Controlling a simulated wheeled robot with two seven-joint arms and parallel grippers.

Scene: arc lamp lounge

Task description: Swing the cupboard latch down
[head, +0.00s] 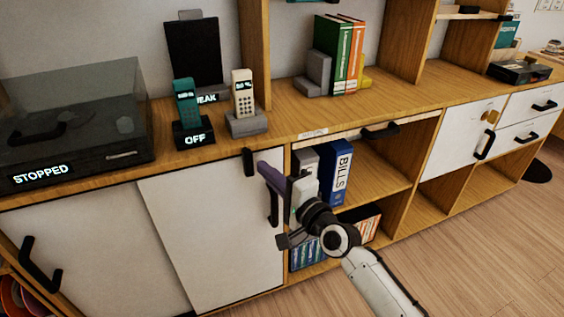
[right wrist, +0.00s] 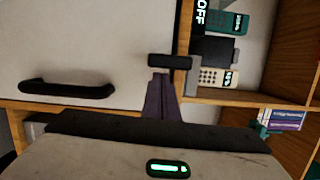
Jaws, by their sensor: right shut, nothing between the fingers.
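The cupboard latch (head: 249,162) is a short black bar at the top right corner of the white sliding cupboard door (head: 212,235). It stands upright in the head view. In the right wrist view, which is turned sideways, the latch (right wrist: 170,61) lies across the picture just beyond my fingertips. My right gripper (head: 264,168) is shut and empty, its purple fingers beside the latch on the right. In the right wrist view the gripper (right wrist: 160,77) is close to the latch; I cannot tell whether they touch. My left gripper is not in view.
A black door handle (head: 273,205) is just below my fingers. Right of the door is an open shelf with a blue BILLS binder (head: 337,175). Two phones, a teal one (head: 186,103) and a cream one (head: 243,92), stand on the top above. The floor in front is clear.

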